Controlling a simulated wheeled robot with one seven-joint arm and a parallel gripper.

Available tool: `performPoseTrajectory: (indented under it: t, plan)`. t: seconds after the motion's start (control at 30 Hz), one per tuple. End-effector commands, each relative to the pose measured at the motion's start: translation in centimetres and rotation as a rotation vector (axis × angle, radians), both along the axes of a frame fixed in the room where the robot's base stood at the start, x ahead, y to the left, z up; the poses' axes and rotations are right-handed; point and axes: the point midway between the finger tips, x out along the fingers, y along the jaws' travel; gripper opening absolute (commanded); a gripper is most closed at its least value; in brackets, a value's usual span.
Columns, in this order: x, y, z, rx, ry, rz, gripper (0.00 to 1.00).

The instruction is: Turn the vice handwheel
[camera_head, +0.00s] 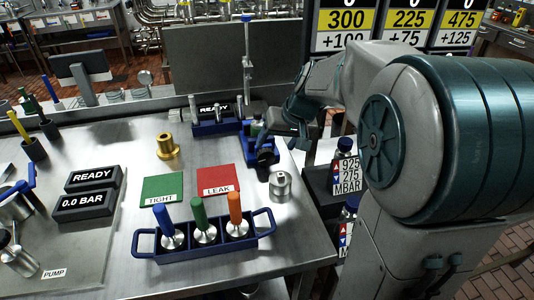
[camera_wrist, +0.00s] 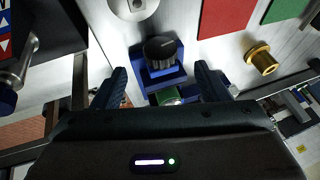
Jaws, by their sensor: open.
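The blue vice (camera_wrist: 165,77) stands near the right edge of the steel table, with its black ribbed handwheel (camera_wrist: 160,48) facing up in the wrist view. A round green-and-metal piece (camera_wrist: 168,97) sits at the vice, partly hidden by my gripper. The handwheel lies beyond the fingertips; I cannot tell whether the fingers touch the vice.
A silver cylinder (camera_head: 280,186) stands close to the handwheel. A red LEAK mat (camera_head: 217,178), a green TIGHT mat (camera_head: 163,189) and a brass fitting (camera_head: 168,146) lie leftward. A blue rack (camera_head: 257,231) holds blue-, green- and orange-handled pieces.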

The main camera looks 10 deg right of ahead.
Motion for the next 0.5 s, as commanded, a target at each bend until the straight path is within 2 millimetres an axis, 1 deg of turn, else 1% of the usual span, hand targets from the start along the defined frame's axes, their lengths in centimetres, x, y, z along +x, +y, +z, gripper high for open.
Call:
performPoseTrajectory:
  t: [0.03, 0.2, 0.33, 0.5]
  plan:
    - [0.4, 0.3, -1.2, 0.002, 0.005, 0.002, 0.68]
    - [1.7, 1.2, -4.2, 0.000, 0.004, 0.003, 0.68]
    - [2.4, 1.6, -5.7, 0.001, 0.004, 0.002, 0.68]
    - [2.8, 1.8, -6.7, 0.000, 0.002, 0.001, 0.68]
